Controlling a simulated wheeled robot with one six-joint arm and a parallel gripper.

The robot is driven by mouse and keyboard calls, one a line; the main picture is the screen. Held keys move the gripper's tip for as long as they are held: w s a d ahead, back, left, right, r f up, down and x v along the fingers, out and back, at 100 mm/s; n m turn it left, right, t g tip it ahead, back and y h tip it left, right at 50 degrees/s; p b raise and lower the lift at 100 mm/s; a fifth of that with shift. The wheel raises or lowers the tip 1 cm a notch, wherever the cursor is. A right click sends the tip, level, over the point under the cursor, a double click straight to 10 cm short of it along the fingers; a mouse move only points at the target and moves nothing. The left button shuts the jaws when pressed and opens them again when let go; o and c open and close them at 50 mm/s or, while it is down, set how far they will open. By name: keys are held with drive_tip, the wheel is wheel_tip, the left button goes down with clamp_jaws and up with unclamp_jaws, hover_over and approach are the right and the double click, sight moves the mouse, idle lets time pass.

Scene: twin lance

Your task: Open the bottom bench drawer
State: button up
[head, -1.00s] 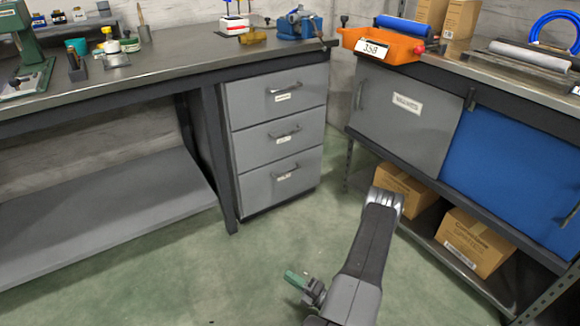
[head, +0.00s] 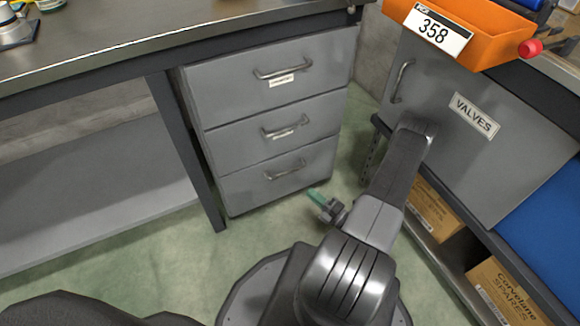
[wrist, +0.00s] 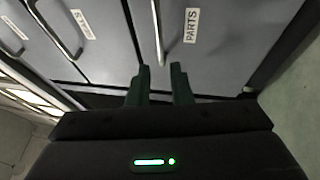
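The bench drawer unit has three stacked grey drawers, all shut. The bottom drawer (head: 245,189) has a bar handle (head: 287,172) in the head view. In the wrist view, the bottom drawer (wrist: 222,45) shows a "PARTS" label beside its handle (wrist: 157,30). My gripper (head: 316,195) has green fingers and is low, in front of the bottom drawer's lower right side. In the wrist view, my gripper (wrist: 161,72) is open and empty, its two fingers apart. The near end of the handle lies ahead of the gap between the fingertips. The fingers do not appear to touch it.
The middle drawer (head: 235,135) and top drawer (head: 225,85) are above. A bench leg (head: 190,150) stands to the left. A grey "VALVES" cabinet door (head: 440,125) and cardboard boxes (head: 435,215) are close on the right. Green floor (head: 180,255) is clear in front.

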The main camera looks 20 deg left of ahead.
sight(286, 173)
drive_tip(key=b+x, duration=0.2)
drive_tip(key=x, duration=1)
drive_tip(key=shift+s+a+r, duration=0.1)
drive_tip(key=shift+a, duration=0.2)
drive_tip(key=shift+c, duration=0.2)
clamp_jaws()
